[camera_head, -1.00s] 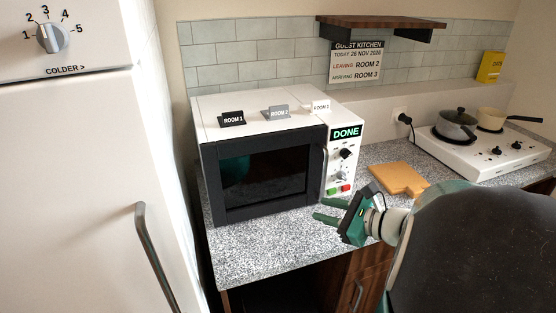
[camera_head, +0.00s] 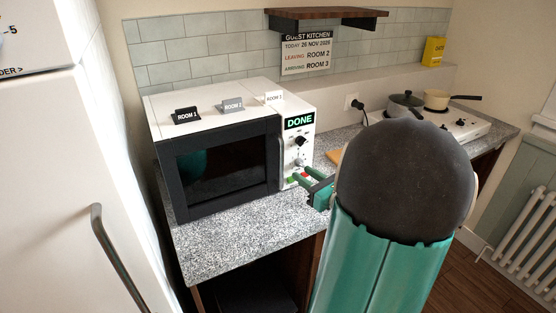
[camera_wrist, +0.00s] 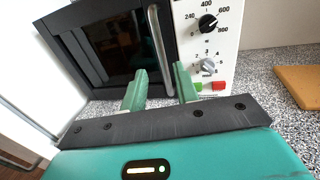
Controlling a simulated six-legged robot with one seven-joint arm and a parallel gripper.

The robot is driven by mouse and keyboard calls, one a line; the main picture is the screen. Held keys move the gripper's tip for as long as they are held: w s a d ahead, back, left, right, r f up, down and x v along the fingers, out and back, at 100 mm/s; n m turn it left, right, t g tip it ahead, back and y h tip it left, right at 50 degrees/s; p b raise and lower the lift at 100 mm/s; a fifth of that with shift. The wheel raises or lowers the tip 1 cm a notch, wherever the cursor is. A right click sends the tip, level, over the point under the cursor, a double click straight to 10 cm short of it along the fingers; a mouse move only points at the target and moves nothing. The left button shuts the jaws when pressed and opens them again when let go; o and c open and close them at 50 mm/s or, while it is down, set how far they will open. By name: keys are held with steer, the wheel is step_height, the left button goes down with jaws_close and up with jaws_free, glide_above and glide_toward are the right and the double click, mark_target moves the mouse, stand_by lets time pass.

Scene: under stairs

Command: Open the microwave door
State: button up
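The microwave (camera_head: 215,100) stands on the speckled counter, white with a dark front. Its door (camera_head: 222,168) is closed. In the wrist view the door (camera_wrist: 110,45) has a vertical silver handle (camera_wrist: 157,50) at its right edge, beside the control panel (camera_wrist: 207,50). My gripper (camera_head: 303,179) is in front of the panel's lower part in the head view. In the wrist view my gripper (camera_wrist: 160,85) is open, its two green fingers apart with nothing between them. The fingertips point toward the handle's lower end and the panel; I cannot tell whether they touch anything. My arm hides part of the counter.
Room signs (camera_head: 232,105) stand on top of the microwave. A fridge (camera_head: 60,190) is close on the left. A wooden board (camera_wrist: 300,84) lies to the right, and a hob (camera_head: 455,127) with pans is farther right. A shelf (camera_head: 325,18) hangs above.

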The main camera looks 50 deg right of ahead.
mark_target(283, 160)
steer(key=w, duration=0.3)
steer(key=w+d, duration=0.1)
steer(key=w, duration=0.6)
steer(key=shift+w+d, duration=0.15)
jaws_close()
stand_by(1.0)
